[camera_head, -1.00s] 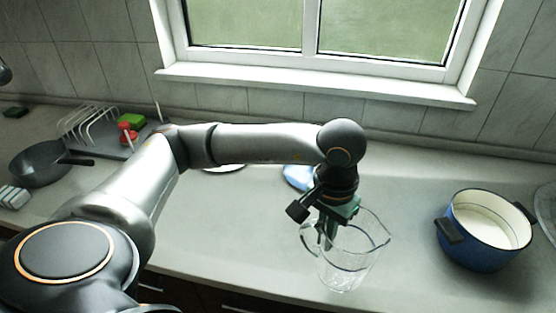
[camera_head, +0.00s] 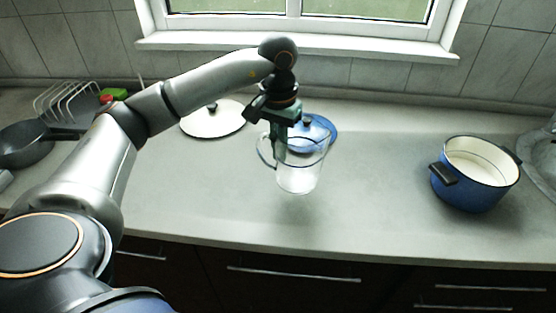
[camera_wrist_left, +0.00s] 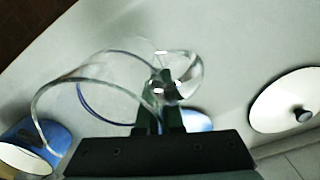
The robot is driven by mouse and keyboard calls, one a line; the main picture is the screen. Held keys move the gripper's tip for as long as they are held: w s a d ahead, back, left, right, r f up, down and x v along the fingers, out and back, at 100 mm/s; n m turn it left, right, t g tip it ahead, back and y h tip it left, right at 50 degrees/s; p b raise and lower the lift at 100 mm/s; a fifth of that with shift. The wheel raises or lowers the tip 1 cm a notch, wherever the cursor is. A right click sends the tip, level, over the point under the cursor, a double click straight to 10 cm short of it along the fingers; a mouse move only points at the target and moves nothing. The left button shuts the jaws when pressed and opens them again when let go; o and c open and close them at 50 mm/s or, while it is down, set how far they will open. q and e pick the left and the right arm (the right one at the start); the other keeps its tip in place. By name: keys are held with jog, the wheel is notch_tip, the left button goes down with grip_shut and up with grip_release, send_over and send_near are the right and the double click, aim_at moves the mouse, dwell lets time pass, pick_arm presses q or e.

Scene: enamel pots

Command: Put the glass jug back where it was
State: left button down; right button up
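The clear glass jug (camera_head: 300,177) is upright, over the middle of the counter, and also shows in the left wrist view (camera_wrist_left: 110,88). My left gripper (camera_head: 281,150) points down and its green fingers are shut on the jug's left side, near the handle. In the left wrist view, the fingers (camera_wrist_left: 160,115) meet the glass at the handle side. I cannot tell for sure whether the jug's base touches the counter. My right gripper is not in view.
A blue lid (camera_head: 325,127) lies just behind the jug. A white lid (camera_head: 205,123) lies behind left. A blue pot (camera_head: 466,190) stands at right, near a sink (camera_head: 541,165). A dark pan (camera_head: 22,146) and a dish rack (camera_head: 65,100) are at left. The front middle counter (camera_head: 215,200) is clear.

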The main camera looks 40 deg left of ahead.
aim_at(277, 163)
pick_arm(q)
jog(key=shift+w+a+f+p, duration=0.1)
jog(key=shift+w+a+f, duration=0.2)
jog(key=shift+f, duration=0.7)
jog(key=shift+w+a+f+p, duration=0.15)
jog(key=shift+w+a+f, duration=0.1)
jog(key=shift+f, duration=0.7)
jog(key=shift+w+a+f+p, duration=0.1)
jog(key=shift+w+a+f, duration=0.2)
jog(key=shift+f, duration=0.7)
jog(key=shift+f, duration=0.1)
jog(key=c, duration=1.5)
grip_release()
jog(key=shift+f, duration=0.15)
jog(key=o, duration=0.4)
jog(key=shift+o, duration=0.2)
notch_tip(277, 163, up, 12)
jog(key=shift+a+r, duration=0.15)
jog(key=shift+r, duration=0.1)
